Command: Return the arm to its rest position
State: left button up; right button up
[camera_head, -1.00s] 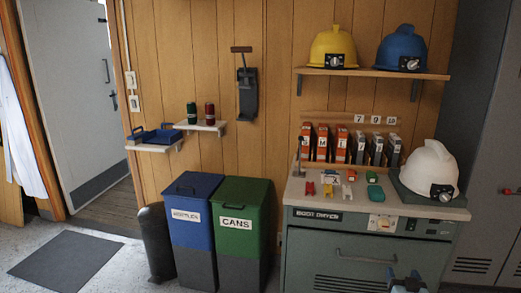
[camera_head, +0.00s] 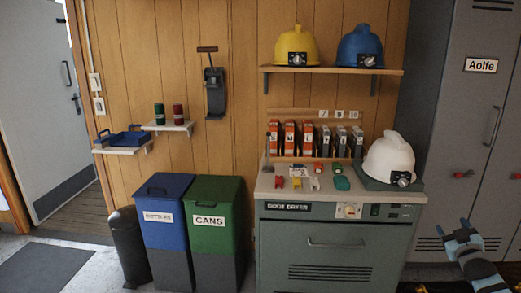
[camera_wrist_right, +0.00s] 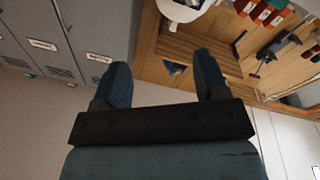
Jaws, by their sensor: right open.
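My right gripper (camera_head: 453,229) is at the lower right of the head view, in front of the grey lockers and to the right of the boot dryer cabinet. Its blue fingers are apart. The right wrist view also shows the two fingers (camera_wrist_right: 160,72) spread, with nothing between them. My left gripper is in neither view.
The boot dryer cabinet (camera_head: 330,239) carries a white helmet (camera_head: 388,158) and small coloured items. Grey lockers (camera_head: 466,110) stand right of it. A blue bin (camera_head: 163,219) and green bin (camera_head: 215,217) stand to its left. A shelf (camera_head: 335,71) holds two helmets.

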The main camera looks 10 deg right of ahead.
jog(key=s+a+f+n+g+y, duration=0.2)
jog(key=s+a+f+y, duration=0.1)
jog(key=s+a+f, duration=0.6)
jog(key=s+a+f+n+g+y, duration=0.25)
jog(key=s+a+f, duration=0.4)
jog(key=a, duration=0.45)
jog(key=s+a+f+n+g+y, duration=0.1)
jog(key=s+a+f+g+y, duration=0.15)
jog(key=s+a, duration=0.7)
jog(key=s+a+f+g+y, duration=0.15)
jog(key=s+a+f, duration=0.25)
jog(key=s+a, duration=0.5)
jog(key=a+r+m, duration=0.2)
jog(key=a+m, duration=0.3)
jog(key=a, duration=0.5)
pick_arm(q)
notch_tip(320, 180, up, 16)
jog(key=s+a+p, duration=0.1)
jog(key=p, duration=2)
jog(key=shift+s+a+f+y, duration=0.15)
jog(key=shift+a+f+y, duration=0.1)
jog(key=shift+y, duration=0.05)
pick_arm(e)
notch_tip(320, 180, up, 15)
jog(key=d, duration=0.1)
jog(key=shift+s+d+r+t+h, duration=0.15)
jog(key=shift+s+t+h, duration=0.15)
jog(key=shift+t+h, duration=0.15)
